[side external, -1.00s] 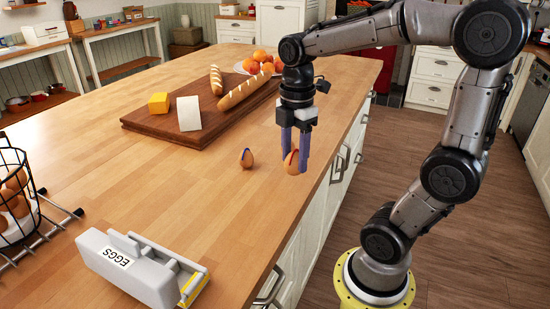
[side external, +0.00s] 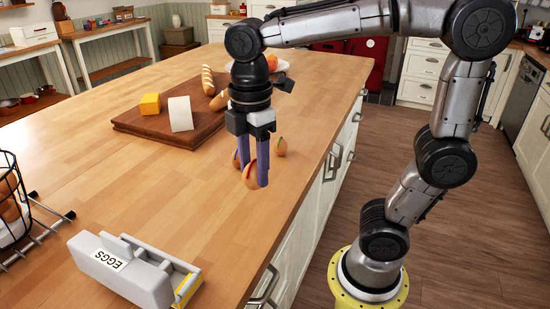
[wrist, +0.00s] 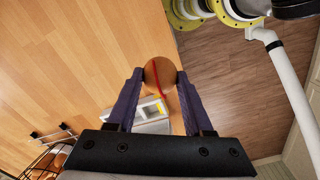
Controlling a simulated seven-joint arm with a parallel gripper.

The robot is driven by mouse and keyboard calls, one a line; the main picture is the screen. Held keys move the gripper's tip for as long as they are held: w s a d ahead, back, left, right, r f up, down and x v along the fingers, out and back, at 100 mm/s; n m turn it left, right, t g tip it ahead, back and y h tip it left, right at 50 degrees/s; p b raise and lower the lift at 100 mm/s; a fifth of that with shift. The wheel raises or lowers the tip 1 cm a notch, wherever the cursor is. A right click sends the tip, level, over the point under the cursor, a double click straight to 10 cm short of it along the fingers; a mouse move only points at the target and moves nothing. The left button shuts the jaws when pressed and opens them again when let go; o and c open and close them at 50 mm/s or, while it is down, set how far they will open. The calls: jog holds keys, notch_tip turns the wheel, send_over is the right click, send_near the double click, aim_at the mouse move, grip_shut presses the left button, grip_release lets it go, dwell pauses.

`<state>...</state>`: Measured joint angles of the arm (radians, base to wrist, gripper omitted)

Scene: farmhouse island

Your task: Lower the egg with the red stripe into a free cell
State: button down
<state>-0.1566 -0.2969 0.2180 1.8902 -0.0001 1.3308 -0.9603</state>
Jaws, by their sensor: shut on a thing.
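My gripper (side external: 255,182) is shut on the brown egg with the red stripe (side external: 251,175), holding it above the wooden island top near its right edge. In the wrist view the egg (wrist: 158,77) sits between the two purple fingertips (wrist: 160,78), its red stripe showing. The grey egg carton (side external: 120,278), labelled EGGS, stands at the front of the island, left of and nearer the camera than my gripper. Its cells are mostly hidden in the side view. In the wrist view the carton (wrist: 150,127) lies partly behind the egg and gripper, so its free cells cannot be made out.
A cutting board (side external: 150,130) with food lies farther back. Bare wood separates gripper and carton.

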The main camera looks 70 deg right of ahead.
jog(key=w+a+f, duration=0.3)
jog(key=w+a, duration=0.1)
jog(key=a, duration=0.4)
jog(key=w+a+f, duration=0.3)
jog(key=w+a, duration=0.1)
jog(key=a, duration=0.5)
jog(key=shift+w+f, duration=0.3)
jog(key=shift+w, duration=0.05)
jog(key=shift+a, duration=0.1)
jog(key=shift+f, duration=1.45)
jog(key=shift+f, duration=2)
dwell(0.8)
jog(key=shift+c, duration=1.1)
grip_release()
